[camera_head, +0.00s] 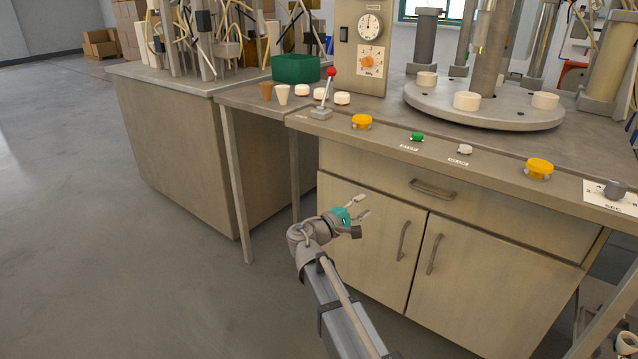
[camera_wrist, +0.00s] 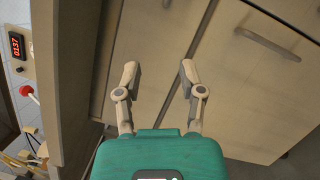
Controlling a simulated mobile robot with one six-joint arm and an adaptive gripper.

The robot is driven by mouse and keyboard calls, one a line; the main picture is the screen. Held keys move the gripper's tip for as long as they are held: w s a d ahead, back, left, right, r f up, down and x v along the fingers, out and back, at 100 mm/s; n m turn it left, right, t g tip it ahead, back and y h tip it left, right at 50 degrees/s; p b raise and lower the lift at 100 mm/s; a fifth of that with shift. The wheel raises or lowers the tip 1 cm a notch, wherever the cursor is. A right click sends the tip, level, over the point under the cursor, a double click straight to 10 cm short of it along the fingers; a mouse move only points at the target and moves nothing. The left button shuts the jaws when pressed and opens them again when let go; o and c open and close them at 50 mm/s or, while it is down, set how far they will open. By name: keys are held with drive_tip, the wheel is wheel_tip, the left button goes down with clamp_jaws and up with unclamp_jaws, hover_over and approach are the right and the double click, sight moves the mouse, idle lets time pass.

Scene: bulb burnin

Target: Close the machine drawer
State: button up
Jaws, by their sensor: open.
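The machine drawer (camera_head: 390,178) is the wide beige front under the counter, above two doors. It looks about flush with the doors; a small gap cannot be ruled out. Its curved metal handle (camera_head: 433,190) is at its middle. My gripper (camera_head: 360,207) is open and empty, in front of the left part of the cabinet and left of the handle. In the wrist view, turned sideways, my gripper (camera_wrist: 159,72) has its two fingers apart before the drawer front (camera_wrist: 160,35). A bit of the drawer handle (camera_wrist: 166,3) shows at the top edge. I cannot tell whether the fingers touch the front.
Below are the left door (camera_head: 370,235) and right door (camera_head: 490,285) with upright handles. The counter edge (camera_head: 400,148) overhangs the drawer and carries a red-knobbed lever (camera_head: 331,72) and several buttons. A table leg (camera_head: 238,185) stands left. The floor (camera_head: 120,230) at left is clear.

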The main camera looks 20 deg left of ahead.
drive_tip(key=w+a+r+n+y+p, duration=0.1)
drive_tip(key=w+a+n+y+p, duration=0.2)
drive_tip(key=a+n, duration=1)
drive_tip(key=shift+w+a+r+t+y, duration=0.3)
drive_tip(key=shift+r+t+y, duration=0.1)
drive_tip(key=shift+y, duration=0.3)
drive_tip(key=shift+s, duration=0.1)
